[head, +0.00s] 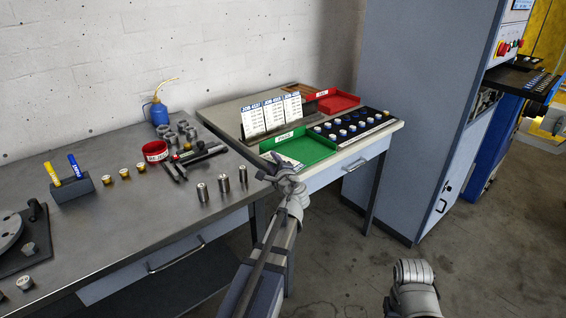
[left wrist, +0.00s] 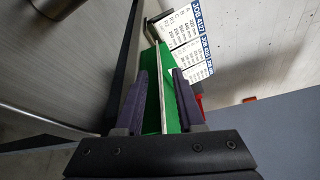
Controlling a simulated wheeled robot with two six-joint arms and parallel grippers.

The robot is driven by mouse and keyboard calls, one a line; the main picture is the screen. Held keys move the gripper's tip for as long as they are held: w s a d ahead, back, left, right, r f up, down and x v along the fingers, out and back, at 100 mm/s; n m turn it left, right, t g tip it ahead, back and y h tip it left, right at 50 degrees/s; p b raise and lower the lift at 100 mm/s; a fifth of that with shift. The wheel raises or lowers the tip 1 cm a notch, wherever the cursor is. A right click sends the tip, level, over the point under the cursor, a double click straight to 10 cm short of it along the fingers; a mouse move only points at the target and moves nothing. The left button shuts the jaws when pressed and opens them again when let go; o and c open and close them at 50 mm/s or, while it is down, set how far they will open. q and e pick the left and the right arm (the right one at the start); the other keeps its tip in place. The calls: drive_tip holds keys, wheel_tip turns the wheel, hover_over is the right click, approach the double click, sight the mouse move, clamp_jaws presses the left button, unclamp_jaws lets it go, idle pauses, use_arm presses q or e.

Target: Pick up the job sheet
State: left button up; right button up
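Three white job sheets with blue headings, a left one (head: 253,122), a middle one (head: 274,113) and a right one (head: 293,107), stand upright in a row on the far table. They also show in the left wrist view (left wrist: 184,40), beyond the fingers. My left gripper (head: 281,165) is at the near edge of the green tray (head: 313,151). In the left wrist view its purple fingers (left wrist: 160,100) stand apart with green and a thin pale edge between them; I cannot tell what that edge is. My right gripper (head: 413,272) is low at the right, its fingers unclear.
A red tray (head: 338,103) and a black rack of white-topped pieces (head: 352,126) are on the far table (head: 228,112). Several metal cylinders (head: 223,183) stand on the near bench (head: 130,222). A large blue-grey cabinet (head: 425,80) stands right of the tables.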

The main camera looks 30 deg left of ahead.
sight(267, 153)
use_arm(q)
drive_tip(key=x, duration=0.3)
drive_tip(key=shift+s, duration=0.1)
clamp_jaws()
idle(0.4)
